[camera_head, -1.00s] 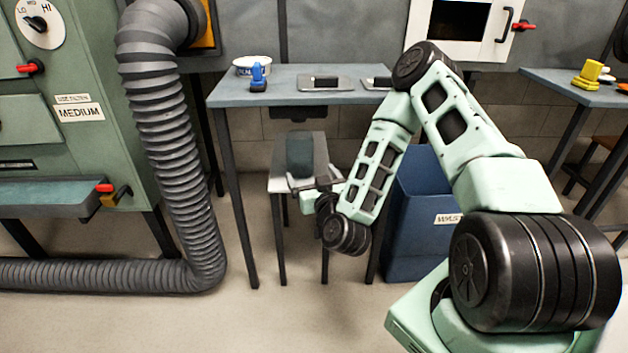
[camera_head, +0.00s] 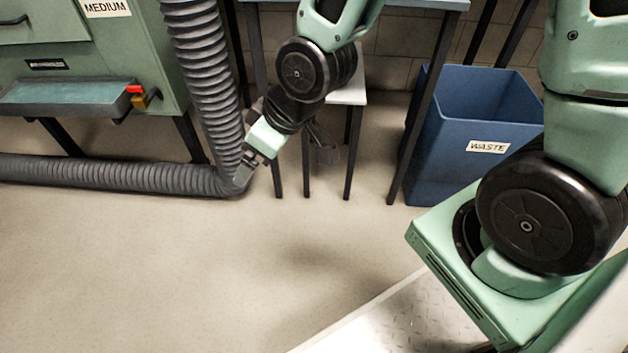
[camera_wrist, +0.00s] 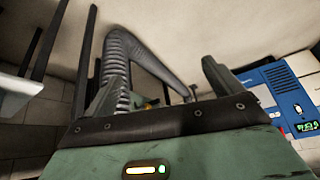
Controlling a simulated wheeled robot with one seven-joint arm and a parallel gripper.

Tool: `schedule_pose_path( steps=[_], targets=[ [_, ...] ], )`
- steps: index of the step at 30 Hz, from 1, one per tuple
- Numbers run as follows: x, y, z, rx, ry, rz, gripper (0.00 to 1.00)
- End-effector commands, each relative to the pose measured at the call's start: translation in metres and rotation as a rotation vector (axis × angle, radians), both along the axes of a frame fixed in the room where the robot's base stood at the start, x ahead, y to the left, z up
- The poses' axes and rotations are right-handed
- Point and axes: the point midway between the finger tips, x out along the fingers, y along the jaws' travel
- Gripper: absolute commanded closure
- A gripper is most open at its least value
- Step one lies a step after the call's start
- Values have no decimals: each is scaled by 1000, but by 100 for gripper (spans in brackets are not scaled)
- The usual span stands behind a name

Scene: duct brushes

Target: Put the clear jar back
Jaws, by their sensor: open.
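I see no clear jar in either view now. My gripper (camera_head: 243,172) points down and left in front of the grey corrugated duct (camera_head: 205,80), near its bend at the floor. In the wrist view, the two fingers of my gripper (camera_wrist: 160,88) stand wide apart with nothing held between them. The duct (camera_wrist: 118,60) shows beyond that gap. The low stand (camera_head: 350,92) is mostly hidden behind my arm, and what stands on it is out of sight.
A blue waste bin (camera_head: 465,130) stands right of the stand and table legs. The green cabinet (camera_head: 90,50) is at the left. A blue panel with a lit display (camera_wrist: 285,95) shows at the wrist view's right. The front floor is clear.

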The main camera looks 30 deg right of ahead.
Motion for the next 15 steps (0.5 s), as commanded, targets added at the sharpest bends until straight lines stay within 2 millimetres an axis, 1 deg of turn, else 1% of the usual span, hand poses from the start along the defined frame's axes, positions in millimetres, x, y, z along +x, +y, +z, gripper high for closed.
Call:
schedule_pose_path(
  steps=[1, 2, 3, 5, 6, 9, 12, 15],
  targets=[
    [-21, 5, 13, -40, 44, 23, 8],
    [-35, 6, 19, -66, 80, 29, 8],
    [-53, 6, 27, -100, 126, 36, 8],
    [-78, 4, 39, -146, 187, 39, 8],
    [-94, 2, 46, -175, 223, 41, 8],
    [-127, -4, 61, -234, 295, 40, 8],
    [-147, -10, 70, -271, 340, 37, 8],
    [-156, -13, 74, -288, 362, 35, 8]
  ],
)
